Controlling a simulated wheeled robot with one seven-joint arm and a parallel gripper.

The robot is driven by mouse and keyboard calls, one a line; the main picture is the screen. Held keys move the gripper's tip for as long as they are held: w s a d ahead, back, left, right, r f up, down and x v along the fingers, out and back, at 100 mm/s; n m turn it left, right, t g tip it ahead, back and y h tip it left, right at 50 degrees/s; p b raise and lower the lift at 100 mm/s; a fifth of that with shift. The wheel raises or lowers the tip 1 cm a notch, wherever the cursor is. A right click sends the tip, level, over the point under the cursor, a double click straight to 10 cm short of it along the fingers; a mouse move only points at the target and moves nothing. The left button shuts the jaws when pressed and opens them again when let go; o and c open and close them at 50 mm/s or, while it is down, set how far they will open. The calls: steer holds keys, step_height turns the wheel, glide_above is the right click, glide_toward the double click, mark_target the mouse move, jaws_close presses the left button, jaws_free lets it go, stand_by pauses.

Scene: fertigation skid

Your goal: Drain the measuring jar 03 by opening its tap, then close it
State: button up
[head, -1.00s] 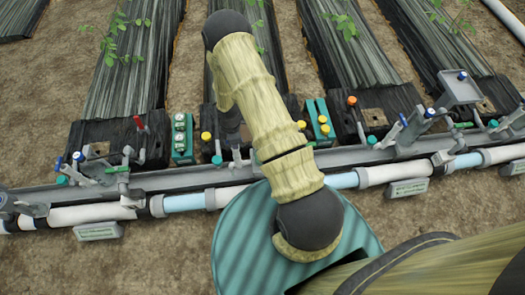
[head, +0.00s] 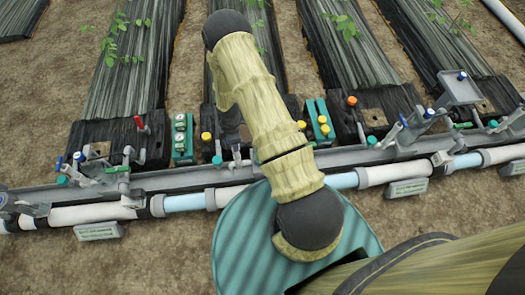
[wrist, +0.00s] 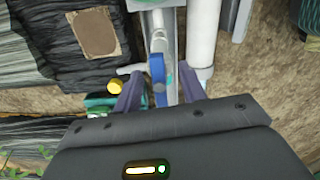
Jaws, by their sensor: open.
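In the wrist view my gripper (wrist: 160,92) is open, with its two dark fingers spread apart. A blue handle (wrist: 157,68) on a grey fitting shows between and just beyond the fingers. It lies lengthwise along the fingers' direction, and I cannot tell whether they touch it. No jar can be told for certain in either view, and no number 03 is readable. In the head view my arm covers the middle of the skid and mostly hides the gripper and whatever is at it.
A white pipe (wrist: 203,35) runs beside the right finger, and a yellow cap (wrist: 115,87) is left of the left finger. Bare soil (head: 150,265) lies in front.

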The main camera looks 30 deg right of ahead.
step_height(320, 180, up, 10)
steer(key=p, duration=0.8)
steer(key=shift+f, duration=0.1)
step_height(320, 180, up, 12)
steer(key=m, duration=0.4)
steer(key=s+r+m+t, duration=0.1)
steer(key=s+r+m, duration=0.5)
steer(key=r, duration=0.5)
steer(key=s+r+m+t, duration=0.1)
steer(key=s+r+m, duration=0.4)
steer(key=s+r, duration=0.3)
step_height(320, 180, up, 3)
steer(key=shift+s+f+m+t, duration=0.1)
steer(key=shift+s+m+t, duration=0.1)
steer(key=shift+m+t, duration=0.15)
steer(key=shift+d, duration=0.1)
steer(key=shift+c, duration=0.5)
